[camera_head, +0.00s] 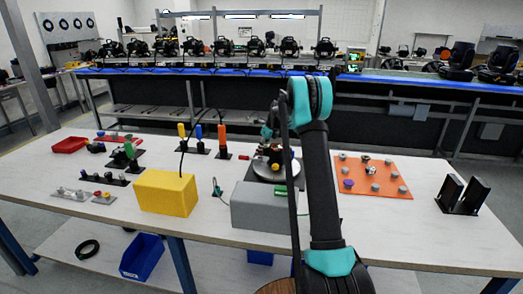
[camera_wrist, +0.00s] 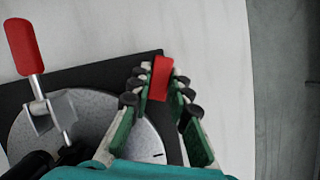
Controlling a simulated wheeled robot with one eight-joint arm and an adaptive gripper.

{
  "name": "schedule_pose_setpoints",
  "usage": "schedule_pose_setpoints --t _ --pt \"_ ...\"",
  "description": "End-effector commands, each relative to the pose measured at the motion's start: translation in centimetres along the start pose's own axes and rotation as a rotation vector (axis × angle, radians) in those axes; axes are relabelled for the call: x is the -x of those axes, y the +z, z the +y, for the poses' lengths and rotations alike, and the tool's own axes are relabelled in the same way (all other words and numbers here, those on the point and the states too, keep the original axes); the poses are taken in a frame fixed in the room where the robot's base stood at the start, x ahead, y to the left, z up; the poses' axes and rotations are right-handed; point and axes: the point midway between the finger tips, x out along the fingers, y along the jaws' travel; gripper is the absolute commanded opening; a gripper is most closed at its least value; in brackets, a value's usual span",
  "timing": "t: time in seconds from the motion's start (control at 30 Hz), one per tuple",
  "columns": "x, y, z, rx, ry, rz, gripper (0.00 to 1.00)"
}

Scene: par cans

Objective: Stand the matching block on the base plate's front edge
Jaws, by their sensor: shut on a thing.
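In the wrist view my gripper (camera_wrist: 160,85) is shut on a small red block (camera_wrist: 160,78), held between the green finger pads. The block is at the right margin of the dark base plate (camera_wrist: 105,72); I cannot tell whether it touches the plate. A round grey disc (camera_wrist: 90,100) lies on the plate, beside a clamp with a red handle (camera_wrist: 24,45). In the head view the disc (camera_head: 262,170) shows behind the grey box, partly hidden by my arm.
A yellow box (camera_head: 166,192) and a grey box (camera_head: 258,208) stand at the table's front. An orange mat (camera_head: 390,190) with several small parts lies right, and a black upright holder (camera_head: 462,194) stands further right. Colored-handled tools (camera_head: 222,140) stand behind.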

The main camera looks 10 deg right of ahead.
Motion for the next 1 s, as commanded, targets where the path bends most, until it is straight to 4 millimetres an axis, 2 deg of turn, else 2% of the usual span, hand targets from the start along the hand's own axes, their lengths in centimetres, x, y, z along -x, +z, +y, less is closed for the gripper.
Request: schedule_pose_setpoints --t 0.13,0.17,0.3,0.67,0.87,1.0 --pt "-0.2 -0.1 0.0 0.0 0.0 0.0 0.01" --pt "-0.2 -0.1 0.0 0.0 0.0 0.0 0.2" --pt "-0.1 -0.1 0.0 0.0 0.0 0.0 0.38" --pt "0.2 0.0 0.0 0.0 0.0 0.0 0.39" --pt "2.9 0.0 0.0 -0.001 0.0 0.0 0.39" --pt "5.8 0.0 0.0 -0.002 -0.001 0.0 0.39"
